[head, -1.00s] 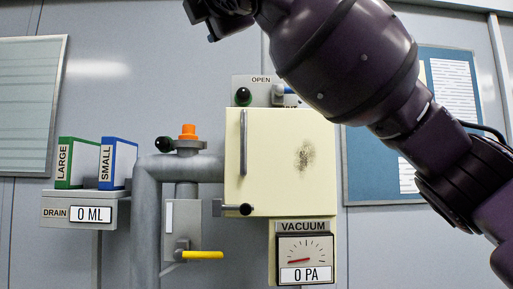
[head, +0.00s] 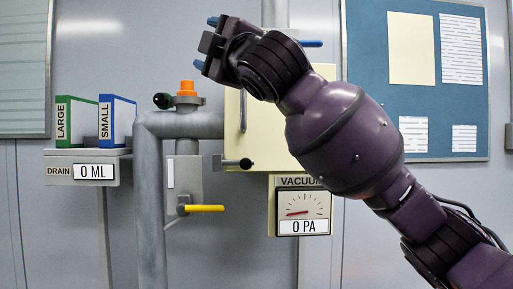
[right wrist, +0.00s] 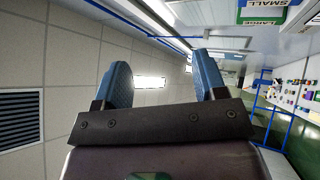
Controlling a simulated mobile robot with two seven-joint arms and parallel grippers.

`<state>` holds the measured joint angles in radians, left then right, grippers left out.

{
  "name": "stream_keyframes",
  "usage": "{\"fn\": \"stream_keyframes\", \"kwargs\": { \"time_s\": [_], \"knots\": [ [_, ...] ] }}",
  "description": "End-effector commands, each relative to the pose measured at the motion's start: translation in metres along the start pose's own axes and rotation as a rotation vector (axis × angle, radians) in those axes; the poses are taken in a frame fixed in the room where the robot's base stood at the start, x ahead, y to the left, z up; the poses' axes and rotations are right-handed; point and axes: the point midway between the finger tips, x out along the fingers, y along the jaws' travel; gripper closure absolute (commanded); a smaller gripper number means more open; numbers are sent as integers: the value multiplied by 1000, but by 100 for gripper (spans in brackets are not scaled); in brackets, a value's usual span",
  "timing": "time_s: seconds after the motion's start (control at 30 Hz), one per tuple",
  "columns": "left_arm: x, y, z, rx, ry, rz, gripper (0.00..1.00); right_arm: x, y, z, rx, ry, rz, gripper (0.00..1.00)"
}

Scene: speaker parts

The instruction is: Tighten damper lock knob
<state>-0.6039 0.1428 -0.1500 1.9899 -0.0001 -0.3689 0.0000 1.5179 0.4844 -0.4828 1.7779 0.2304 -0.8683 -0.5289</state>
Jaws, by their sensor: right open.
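My right gripper (head: 205,43) is raised in front of the wall, upper left of the pale yellow box (head: 275,130). Its two blue fingertips stand apart with nothing between them, as the right wrist view (right wrist: 163,80) also shows. A dark knob (head: 162,101) sticks out left of the pipe fitting, below and left of the gripper. An orange cap (head: 186,88) sits on that fitting. A black-ended latch handle (head: 245,164) is at the box's lower left. I cannot tell which is the damper lock knob. The gripper and wrist hide the box's upper left area. My left gripper is out of view.
A grey pipe (head: 150,215) runs up and bends right to the box. A yellow lever (head: 206,208) sits below it. The vacuum gauge (head: 303,212) reads 0 PA. The drain display (head: 92,171) reads 0 ML, with green and blue binders above. My right arm crosses the right side.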

Motion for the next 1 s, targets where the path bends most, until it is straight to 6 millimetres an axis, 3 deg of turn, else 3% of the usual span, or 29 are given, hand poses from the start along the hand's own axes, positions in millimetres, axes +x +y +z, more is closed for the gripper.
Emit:
{"fn": "stream_keyframes", "kwargs": {
  "time_s": [1.0],
  "knots": [
    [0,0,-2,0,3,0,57,-42,-130,91,448,-19,-7,35]
  ]
}}
